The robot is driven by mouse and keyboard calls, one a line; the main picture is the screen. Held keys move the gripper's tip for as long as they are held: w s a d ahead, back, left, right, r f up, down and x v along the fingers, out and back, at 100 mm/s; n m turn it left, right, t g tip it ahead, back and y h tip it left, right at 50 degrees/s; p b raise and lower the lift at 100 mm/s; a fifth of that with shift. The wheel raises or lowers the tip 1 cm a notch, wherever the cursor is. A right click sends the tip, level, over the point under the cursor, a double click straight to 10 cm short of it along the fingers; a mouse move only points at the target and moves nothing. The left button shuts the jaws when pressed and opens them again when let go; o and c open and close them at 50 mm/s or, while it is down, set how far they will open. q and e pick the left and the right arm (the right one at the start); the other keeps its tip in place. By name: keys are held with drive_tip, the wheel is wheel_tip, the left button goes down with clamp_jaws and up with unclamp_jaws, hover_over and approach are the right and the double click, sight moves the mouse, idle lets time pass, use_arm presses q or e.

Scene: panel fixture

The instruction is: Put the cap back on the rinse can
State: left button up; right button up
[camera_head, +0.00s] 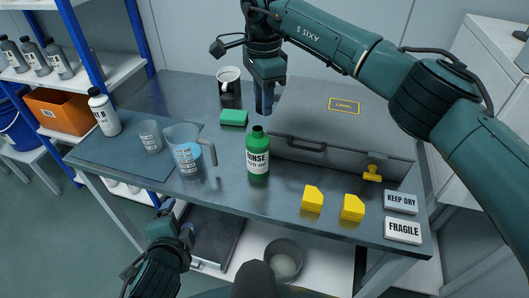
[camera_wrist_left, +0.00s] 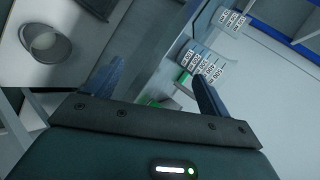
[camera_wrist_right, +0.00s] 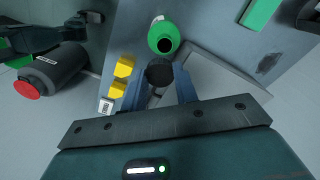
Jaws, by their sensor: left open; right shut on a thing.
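The rinse can (camera_head: 257,158) is a green bottle with a white label, standing upright and uncapped near the table's middle. Its open neck shows in the right wrist view (camera_wrist_right: 163,40). My right gripper (camera_head: 265,110) points down, above and slightly behind the can's mouth. It is shut on a dark round cap (camera_wrist_right: 159,73), apart from the neck in the right wrist view; the fingers hide the cap in the head view. My left gripper (camera_head: 188,236) is open and empty, low in front of the table; its spread fingers show in the left wrist view (camera_wrist_left: 158,84).
A measuring jug (camera_head: 188,160) and a small beaker (camera_head: 149,136) stand left of the can. A green sponge (camera_head: 233,118) and a mug (camera_head: 229,85) are behind. A grey case (camera_head: 335,160) lies close right; yellow blocks (camera_head: 313,198) sit at front right.

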use_arm(q)
drive_tip(key=w+d+r+m+t+h, duration=0.1)
drive_tip(key=w+d+r+m+t, duration=0.4)
drive_tip(key=m, duration=0.4)
use_arm(e)
drive_tip(key=shift+w+a+r+m, duration=0.2)
drive_tip(key=shift+a+r+m, duration=0.25)
drive_tip(key=shift+r+m, duration=0.05)
drive_tip(key=shift+a+r, duration=0.1)
use_arm(q)
drive_tip(key=m+h, duration=0.6)
drive_tip(key=m, duration=0.9)
approach(258, 146)
wheel_tip(258, 146, down, 3)
drive_tip(key=w+a, duration=0.1)
drive_tip(key=a, duration=0.1)
use_arm(e)
drive_tip(key=shift+w+a+r, duration=0.1)
drive_tip(key=shift+a, duration=0.05)
use_arm(q)
drive_tip(key=shift+w+d+f+m+h, duration=0.1)
drive_tip(key=shift+d+f+m+h, duration=0.1)
drive_tip(key=shift+m+h, duration=0.25)
drive_tip(key=shift+d+f+m+h, duration=0.15)
drive_tip(key=shift+d+m+h, duration=0.1)
drive_tip(key=shift+m, duration=0.4)
drive_tip(key=shift+w, duration=0.1)
drive_tip(key=x, duration=1.2)
drive_tip(key=shift+a+r, duration=0.1)
drive_tip(key=shift+a, duration=0.05)
